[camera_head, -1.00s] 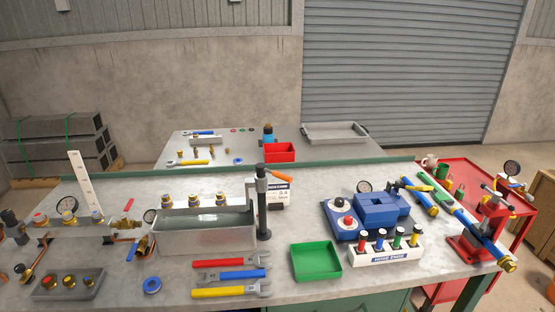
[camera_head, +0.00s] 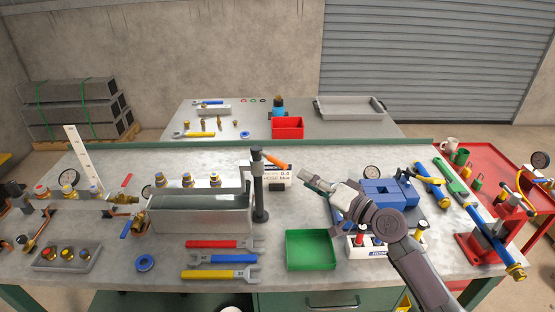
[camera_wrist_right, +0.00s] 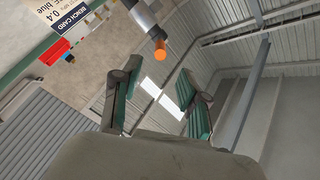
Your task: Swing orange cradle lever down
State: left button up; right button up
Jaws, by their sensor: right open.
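The orange cradle lever (camera_head: 275,161) sticks out to the right from the top of a dark post (camera_head: 260,188) at the right end of the grey tank (camera_head: 202,218). In the right wrist view the lever's orange end (camera_wrist_right: 160,50) shows beyond the fingers on a grey and black bar. My right gripper (camera_head: 312,179) is to the right of the lever, apart from it. In the right wrist view my right gripper (camera_wrist_right: 158,98) has its two green-padded fingers spread, with nothing between them. My left gripper is not in view.
A bench card (camera_head: 278,177) stands behind the post. A green tray (camera_head: 310,262) and several wrenches (camera_head: 222,259) lie in front. A blue fixture (camera_head: 390,193) and a hose-ends rack (camera_head: 365,250) are beside and under my right arm.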

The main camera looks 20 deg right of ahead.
aim_at(273, 160)
jog(key=p+x, duration=0.2)
jog(key=x, duration=0.8)
jog(key=shift+p, duration=0.3)
jog(key=shift+w+a, duration=0.35)
jog(key=shift+w, duration=0.2)
grip_shut()
